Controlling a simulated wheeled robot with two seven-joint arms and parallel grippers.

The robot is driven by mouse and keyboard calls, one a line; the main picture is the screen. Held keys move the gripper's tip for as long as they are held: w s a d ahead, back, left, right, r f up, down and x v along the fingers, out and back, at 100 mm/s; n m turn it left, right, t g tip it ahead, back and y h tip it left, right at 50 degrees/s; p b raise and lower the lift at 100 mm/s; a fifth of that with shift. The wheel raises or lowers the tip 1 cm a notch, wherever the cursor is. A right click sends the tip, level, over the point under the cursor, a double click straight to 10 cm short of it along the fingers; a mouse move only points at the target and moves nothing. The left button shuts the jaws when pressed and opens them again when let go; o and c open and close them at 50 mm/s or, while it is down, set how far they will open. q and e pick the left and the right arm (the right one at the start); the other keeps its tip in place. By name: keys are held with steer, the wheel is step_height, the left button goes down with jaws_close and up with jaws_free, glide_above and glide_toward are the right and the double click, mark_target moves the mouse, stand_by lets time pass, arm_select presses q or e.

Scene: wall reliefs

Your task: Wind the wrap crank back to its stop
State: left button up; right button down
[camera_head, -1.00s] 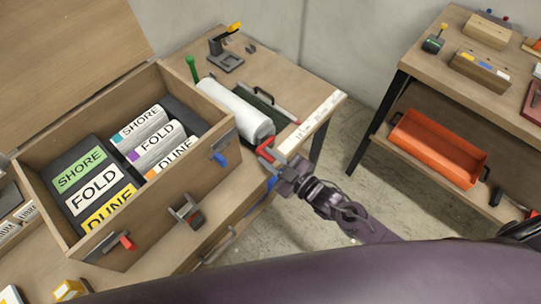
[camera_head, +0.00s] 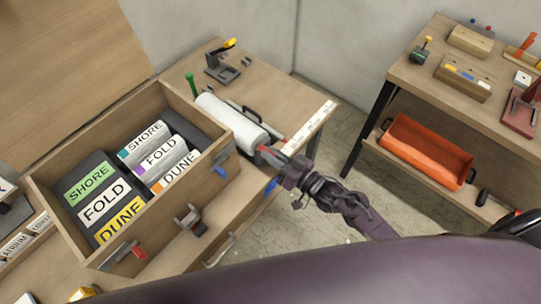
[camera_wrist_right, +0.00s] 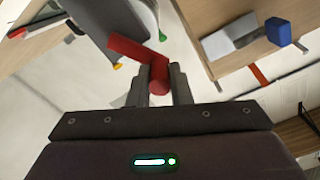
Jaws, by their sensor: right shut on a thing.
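The red wrap crank (camera_head: 267,151) sits at the near right end of the white wrap roll (camera_head: 230,120), on the wooden bench beside the open crate. My right gripper (camera_head: 276,159) reaches in from the lower right and is shut on the crank's handle. In the right wrist view the red crank (camera_wrist_right: 136,49) bends, its handle end lying between the two fingers of the gripper (camera_wrist_right: 160,76). The fingers partly hide the crank in the head view. My left gripper is not in view.
A white scale strip (camera_head: 308,127) runs along the bench's right edge. An orange tray (camera_head: 428,150) sits on the right bench's lower shelf; floor lies between the benches.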

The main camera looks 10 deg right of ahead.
steer(key=shift+w+d+r+m+p, duration=0.1)
steer(key=shift+w+d+m+p, duration=0.2)
steer(key=shift+m, duration=0.55)
steer(key=shift+w+d+r+m+p, duration=0.1)
steer(key=shift+w+d+m+p, duration=0.2)
steer(key=shift+m, duration=0.6)
steer(key=shift+w+d+r+m+p, duration=0.15)
steer(key=shift+d+m+p, duration=0.2)
steer(key=shift+m, duration=0.5)
steer(key=c, duration=1.3)
jaws_free()
steer(key=shift+d+f, duration=0.1)
steer(key=b+v, duration=0.1)
steer(key=v, duration=0.6)
steer(key=shift+s+d+b, duration=0.25)
steer(key=shift+s+b, duration=0.05)
